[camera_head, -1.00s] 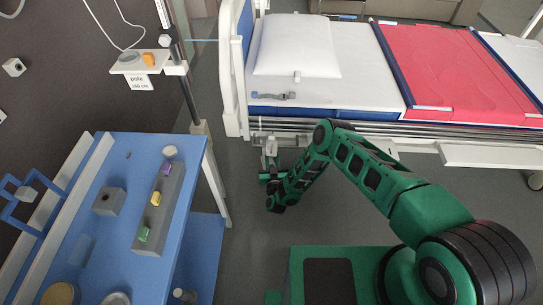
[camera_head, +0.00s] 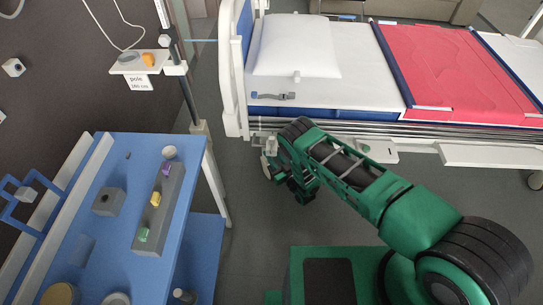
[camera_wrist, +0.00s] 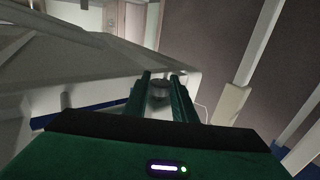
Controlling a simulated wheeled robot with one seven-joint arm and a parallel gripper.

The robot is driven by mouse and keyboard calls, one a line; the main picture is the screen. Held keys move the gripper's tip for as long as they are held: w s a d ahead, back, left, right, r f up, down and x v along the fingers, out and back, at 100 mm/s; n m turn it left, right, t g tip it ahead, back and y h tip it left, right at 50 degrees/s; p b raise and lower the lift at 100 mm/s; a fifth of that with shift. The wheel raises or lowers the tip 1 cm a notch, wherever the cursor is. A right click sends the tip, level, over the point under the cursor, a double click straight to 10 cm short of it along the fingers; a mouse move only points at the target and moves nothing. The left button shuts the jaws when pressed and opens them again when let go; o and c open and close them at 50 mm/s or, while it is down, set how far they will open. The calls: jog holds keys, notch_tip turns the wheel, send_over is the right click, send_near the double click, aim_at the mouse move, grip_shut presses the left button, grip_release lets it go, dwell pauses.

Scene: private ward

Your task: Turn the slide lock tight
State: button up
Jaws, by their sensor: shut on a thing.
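The slide lock (camera_wrist: 159,90) appears in the wrist view as a small, dark grey round knob between the two fingers. My gripper (camera_wrist: 161,80) is shut on it, with one green finger on each side. Beyond the fingertips is a pale bed part. In the head view my bent green arm reaches to the side of the bed at its head end. There my arm hides the fingertips and the knob.
The bed (camera_head: 233,105) with its white pillow (camera_head: 297,46) and red sheet (camera_head: 445,65) stands behind my arm. A blue table (camera_head: 125,265) with knobs and blocks is at left. A pole (camera_head: 187,95) with a small shelf stands between them. Grey floor is free in front of the bed.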

jog(key=shift+n+g+y, duration=0.6)
jog(key=shift+y, duration=0.1)
jog(key=shift+n+g+y, duration=0.3)
jog(key=shift+y, duration=0.1)
jog(key=o, duration=1)
jog(key=shift+o, duration=0.2)
jog(key=shift+d, duration=0.1)
jog(key=v, duration=1)
jog(key=shift+s+d, duration=0.2)
jog(key=shift+s, duration=0.1)
jog(key=shift+f, duration=0.1)
